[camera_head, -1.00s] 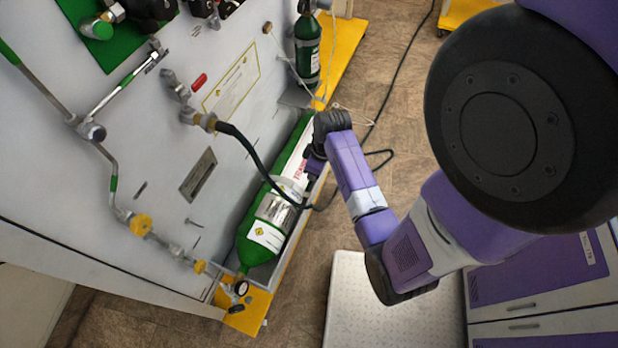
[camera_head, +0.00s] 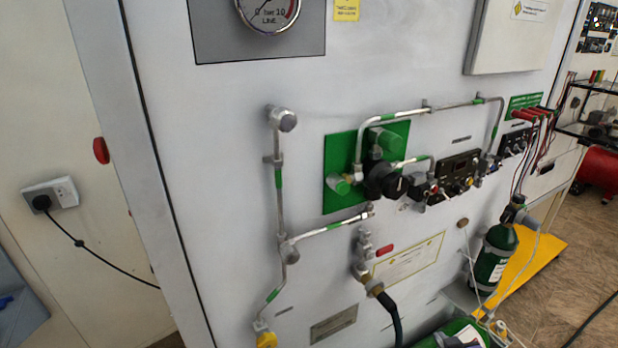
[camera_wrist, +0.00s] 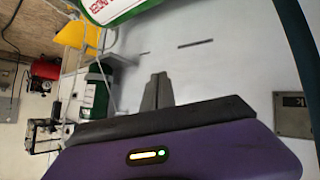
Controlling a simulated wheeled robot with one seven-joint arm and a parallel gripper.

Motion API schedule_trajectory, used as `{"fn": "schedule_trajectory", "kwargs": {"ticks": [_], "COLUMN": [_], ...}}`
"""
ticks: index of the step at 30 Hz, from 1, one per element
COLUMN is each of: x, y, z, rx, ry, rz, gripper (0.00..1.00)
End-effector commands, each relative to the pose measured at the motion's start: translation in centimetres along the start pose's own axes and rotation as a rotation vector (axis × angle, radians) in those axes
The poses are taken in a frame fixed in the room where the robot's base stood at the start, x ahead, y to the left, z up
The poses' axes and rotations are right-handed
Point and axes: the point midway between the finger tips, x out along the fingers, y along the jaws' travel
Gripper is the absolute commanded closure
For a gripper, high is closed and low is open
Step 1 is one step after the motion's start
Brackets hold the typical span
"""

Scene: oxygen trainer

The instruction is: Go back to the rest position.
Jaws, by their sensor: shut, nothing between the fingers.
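My gripper (camera_wrist: 158,88) shows in the wrist view, its two dark grey fingers pressed together with nothing between them. It is close in front of the pale trainer panel. The large green cylinder (camera_wrist: 112,8) with a white label is at the top of the wrist view, apart from the fingertips. In the head view only the top of that large cylinder (camera_head: 455,336) shows at the bottom edge. My arm and gripper are outside the head view.
A black hose (camera_wrist: 292,50) runs down the right of the wrist view and hangs from a fitting (camera_head: 372,284) on the panel.

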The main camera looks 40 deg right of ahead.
Motion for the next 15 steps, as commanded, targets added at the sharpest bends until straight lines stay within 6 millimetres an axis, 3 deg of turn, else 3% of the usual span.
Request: {"fn": "schedule_trajectory", "kwargs": {"ticks": [1, 6, 15], "x": [-1.9, -9.1, -23.9], "y": [-2.0, -7.2, -13.7], "z": [-0.5, -3.1, -4.7], "rx": [0.001, 0.035, 0.07], "ry": [0.067, 0.297, 0.544], "rz": [-0.015, -0.097, -0.375], "gripper": [1.0, 1.0, 1.0]}}
